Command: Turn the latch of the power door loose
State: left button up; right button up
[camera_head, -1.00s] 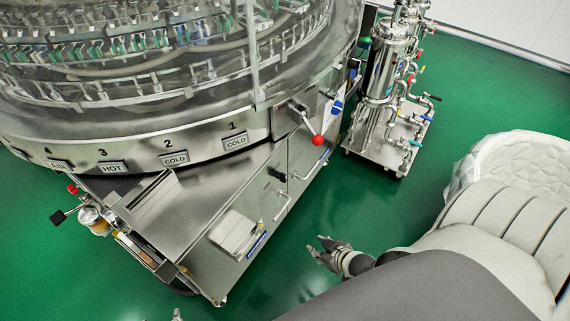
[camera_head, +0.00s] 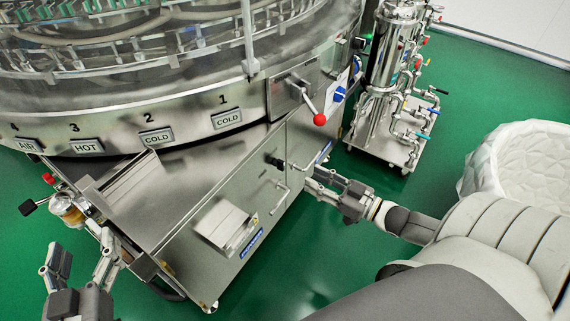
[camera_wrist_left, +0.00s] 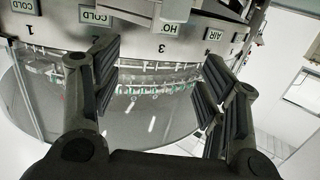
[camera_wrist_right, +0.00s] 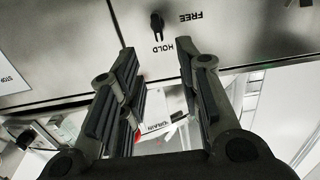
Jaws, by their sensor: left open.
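The latch (camera_head: 274,161) is a small black knob on the steel power door (camera_head: 200,193) at the side of the washer cabinet. In the right wrist view the latch (camera_wrist_right: 157,24) sits beside upside-down HOLD and FREE labels, beyond my fingertips. My right gripper (camera_head: 314,183) is open and empty, to the right of the latch and apart from it. It also shows open in the right wrist view (camera_wrist_right: 155,62). My left gripper (camera_head: 82,255) is open and empty at the lower left, away from the door; its spread fingers fill the left wrist view (camera_wrist_left: 160,70).
A door handle (camera_head: 282,190) sticks out just below the latch. A red-ball lever (camera_head: 319,118) is above. A box-like fitting (camera_head: 224,225) protrudes lower on the cabinet. A piped filter unit (camera_head: 390,90) stands at the right. The green floor between is clear.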

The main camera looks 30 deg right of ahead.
aim_at(279, 164)
pick_arm(q)
jog(key=s+r+t+h+b, duration=0.3)
jog(key=r+t, duration=0.6)
jog(key=r, duration=0.4)
jog(key=shift+s+d+r, duration=0.35)
jog(key=shift+s+d, duration=0.05)
jog(key=shift+s, duration=0.25)
pick_arm(e)
jog(key=x, duration=1)
jog(key=shift+w, duration=0.35)
jog(key=shift+a+r, duration=0.1)
grip_shut()
